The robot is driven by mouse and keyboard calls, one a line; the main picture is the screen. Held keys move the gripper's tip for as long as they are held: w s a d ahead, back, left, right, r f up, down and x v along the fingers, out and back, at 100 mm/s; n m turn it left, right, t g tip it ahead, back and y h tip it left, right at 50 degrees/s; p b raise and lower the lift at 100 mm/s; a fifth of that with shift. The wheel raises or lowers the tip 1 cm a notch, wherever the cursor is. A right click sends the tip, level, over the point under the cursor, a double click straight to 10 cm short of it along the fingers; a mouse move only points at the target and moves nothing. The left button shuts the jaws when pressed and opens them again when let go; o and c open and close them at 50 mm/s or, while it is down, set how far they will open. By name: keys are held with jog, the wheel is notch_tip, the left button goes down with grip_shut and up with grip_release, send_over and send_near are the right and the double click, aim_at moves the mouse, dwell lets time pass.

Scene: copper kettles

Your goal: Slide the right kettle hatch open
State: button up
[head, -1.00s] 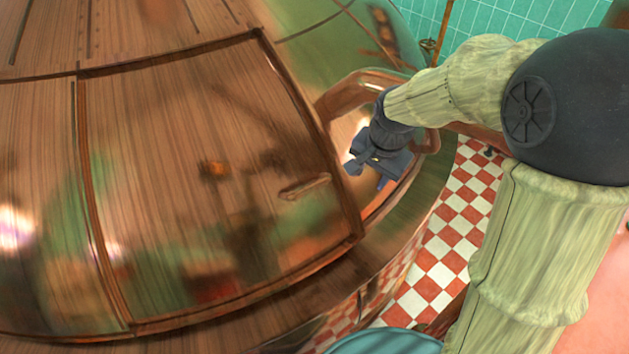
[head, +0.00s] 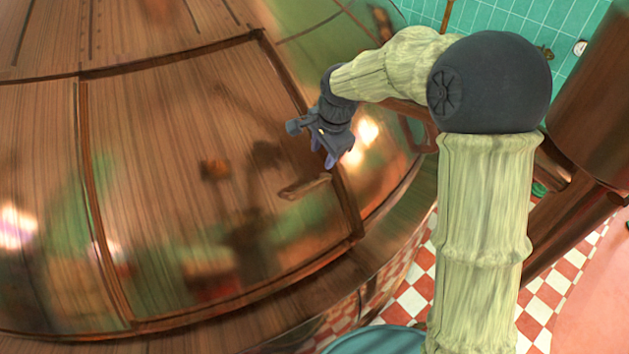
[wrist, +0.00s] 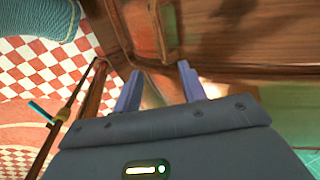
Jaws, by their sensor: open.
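The large copper kettle (head: 200,55) fills the left and middle of the head view. Its hatch panel (head: 160,150) is framed by dark strips and has a small bar handle (head: 304,187) near its lower right corner. My gripper (head: 328,160) is at the panel's right edge, just above and to the right of the handle. In the wrist view, my gripper's two fingers (wrist: 158,86) are apart with nothing between them. The brown kettle surface (wrist: 245,40) fills the upper right there. I cannot tell whether the fingertips touch the kettle.
A copper rail (head: 417,130) on the kettle's right side is partly hidden by my arm. A red and white checkered floor (head: 411,300) lies below right, with a blue round object (head: 375,341) at the bottom edge. A copper column (head: 600,100) stands at the right.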

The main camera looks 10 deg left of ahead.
aim_at(313, 185)
jog(key=p+x, duration=0.4)
jog(key=x, duration=1.1)
jog(key=shift+c, duration=0.2)
grip_shut()
